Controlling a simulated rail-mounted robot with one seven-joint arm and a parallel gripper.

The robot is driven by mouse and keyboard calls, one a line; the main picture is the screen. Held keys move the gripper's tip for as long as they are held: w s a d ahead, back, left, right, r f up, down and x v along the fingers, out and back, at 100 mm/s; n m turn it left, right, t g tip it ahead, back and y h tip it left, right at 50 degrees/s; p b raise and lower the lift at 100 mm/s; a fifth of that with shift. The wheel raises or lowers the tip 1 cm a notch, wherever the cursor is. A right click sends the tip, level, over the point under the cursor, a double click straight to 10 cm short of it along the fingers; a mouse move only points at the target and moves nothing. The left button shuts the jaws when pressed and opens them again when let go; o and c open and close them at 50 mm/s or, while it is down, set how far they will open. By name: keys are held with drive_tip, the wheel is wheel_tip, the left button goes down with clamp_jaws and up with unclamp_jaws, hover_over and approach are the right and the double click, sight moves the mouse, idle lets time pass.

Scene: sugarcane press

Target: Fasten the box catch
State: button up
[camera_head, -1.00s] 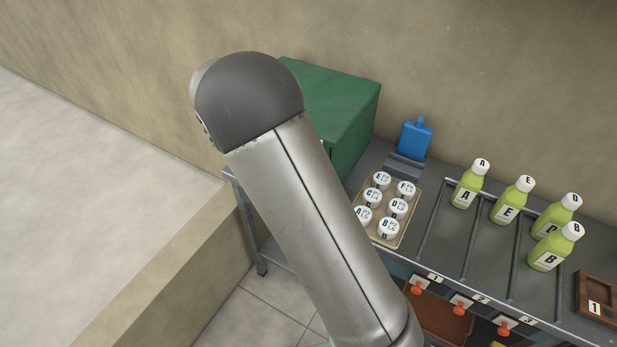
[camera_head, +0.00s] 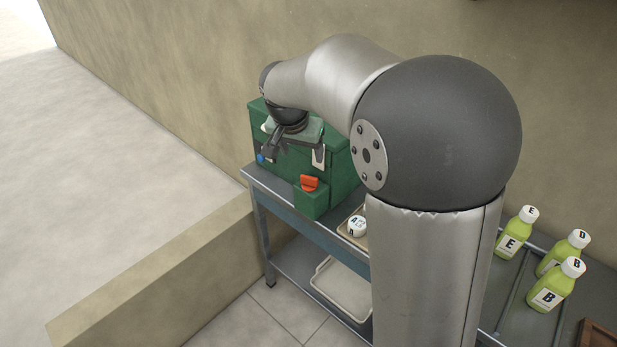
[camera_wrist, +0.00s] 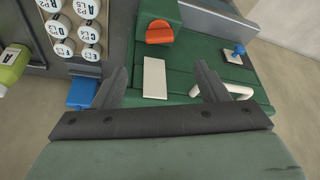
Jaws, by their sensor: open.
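The green box (camera_head: 338,180) stands at the left end of the metal table, and its planked face fills the middle of the wrist view (camera_wrist: 190,55). An orange lever (camera_head: 310,183) sits on a small green block on the box front; it also shows in the wrist view (camera_wrist: 159,33). A blue knob (camera_wrist: 239,49) on a pale plate and a white bar handle (camera_wrist: 236,91) show on the same face. I cannot tell which part is the catch. My gripper (camera_head: 295,152) is open and empty in front of the box; its fingers (camera_wrist: 165,82) appear either side of a white plate (camera_wrist: 154,77).
A tray of white lettered caps (camera_wrist: 80,40) is beside the box. A blue item (camera_wrist: 82,93) lies near it. Green bottles (camera_head: 515,232) stand at the right of the table. A pale tray (camera_head: 342,287) is on the lower shelf. A low wall (camera_head: 160,280) is at left.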

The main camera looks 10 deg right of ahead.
sight(309, 177)
drive_tip(key=x, duration=1.2)
drive_tip(key=shift+f+p, duration=0.35)
